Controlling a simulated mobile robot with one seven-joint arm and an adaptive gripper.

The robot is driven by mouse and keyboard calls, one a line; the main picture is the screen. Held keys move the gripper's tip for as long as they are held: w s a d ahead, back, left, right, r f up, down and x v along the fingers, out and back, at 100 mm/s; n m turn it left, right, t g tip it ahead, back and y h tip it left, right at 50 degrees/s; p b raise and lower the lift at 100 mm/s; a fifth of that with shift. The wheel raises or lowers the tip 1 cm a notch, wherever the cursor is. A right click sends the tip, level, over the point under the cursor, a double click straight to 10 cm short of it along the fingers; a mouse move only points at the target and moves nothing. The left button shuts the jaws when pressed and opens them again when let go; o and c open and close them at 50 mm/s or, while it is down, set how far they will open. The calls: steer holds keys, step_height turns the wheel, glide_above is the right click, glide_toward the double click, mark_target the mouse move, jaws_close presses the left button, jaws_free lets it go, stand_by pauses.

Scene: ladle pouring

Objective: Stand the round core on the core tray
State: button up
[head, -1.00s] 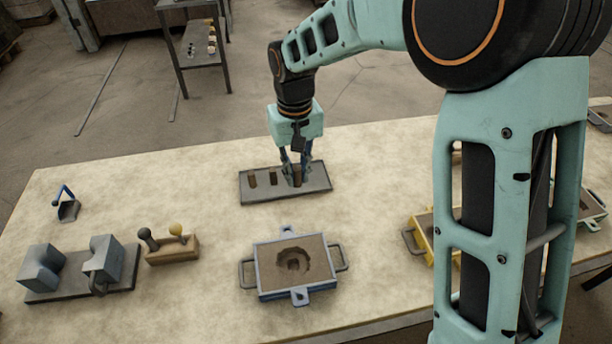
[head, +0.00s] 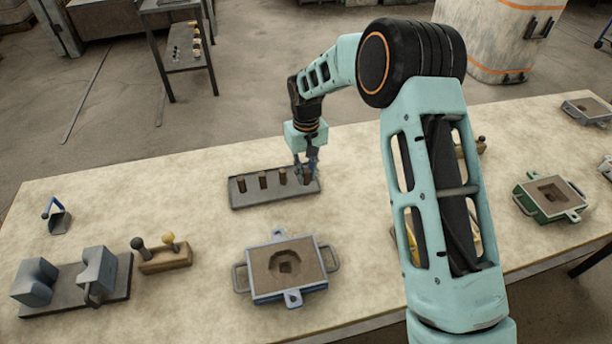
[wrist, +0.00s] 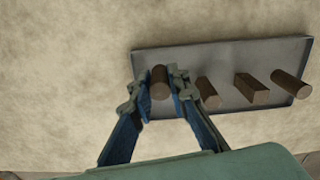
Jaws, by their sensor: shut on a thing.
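My gripper (head: 307,172) is at the right end of the grey core tray (head: 262,200), jaws pointing down. In the wrist view my gripper (wrist: 163,85) is shut on a brown round core (wrist: 160,80), with one finger on each side. The held core is roughly upright over the tray's end in the wrist view (wrist: 150,58); whether its foot touches the tray cannot be told. In the head view the fingers partly hide the held core.
A blue-framed sand mould (head: 290,281) is in front of the tray. Left are a wooden block with knobs (head: 165,260), grey blocks on a plate (head: 75,300) and a small scoop (head: 60,221). A green mould (head: 550,210) is at the right. The table between tray and scoop is clear.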

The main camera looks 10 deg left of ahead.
mark_target(307, 170)
steer(key=shift+f, duration=0.7)
steer(key=shift+f, duration=0.15)
steer(key=o, duration=0.8)
steer(key=shift+c, duration=0.2)
step_height(307, 170, up, 12)
steer(key=shift+r, duration=0.2)
steer(key=shift+d, duration=0.1)
